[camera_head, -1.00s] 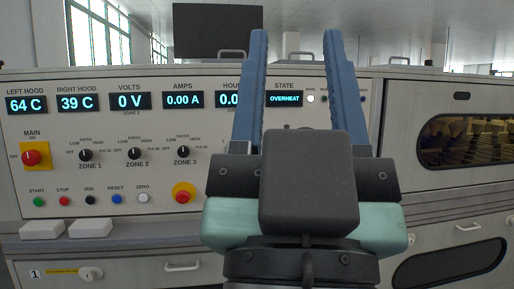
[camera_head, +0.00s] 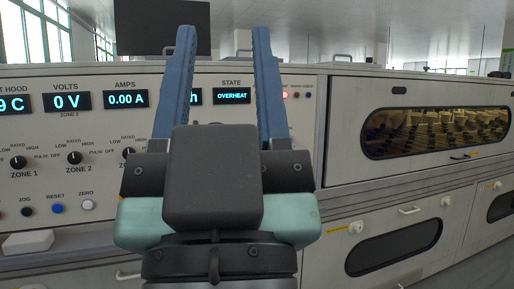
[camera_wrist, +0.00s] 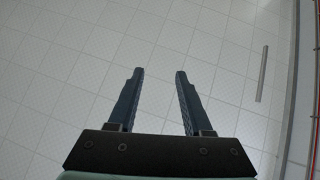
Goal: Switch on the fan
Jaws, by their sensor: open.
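My gripper (camera_head: 224,35) is open and empty, its two blue fingers pointing up in front of the control panel in the head view. In the wrist view my gripper (camera_wrist: 159,73) is over bare tiled floor with nothing between its fingers. The control panel (camera_head: 108,165) has displays, knobs and buttons. The STATE display (camera_head: 232,96) reads OVERHEAT. No fan and no control legibly marked for a fan shows.
On the panel are the ZONE 1 knob (camera_head: 18,162), ZONE 2 knob (camera_head: 73,158), blue RESET button (camera_head: 58,208) and white ZERO button (camera_head: 88,204). A dark monitor (camera_head: 161,27) stands behind.

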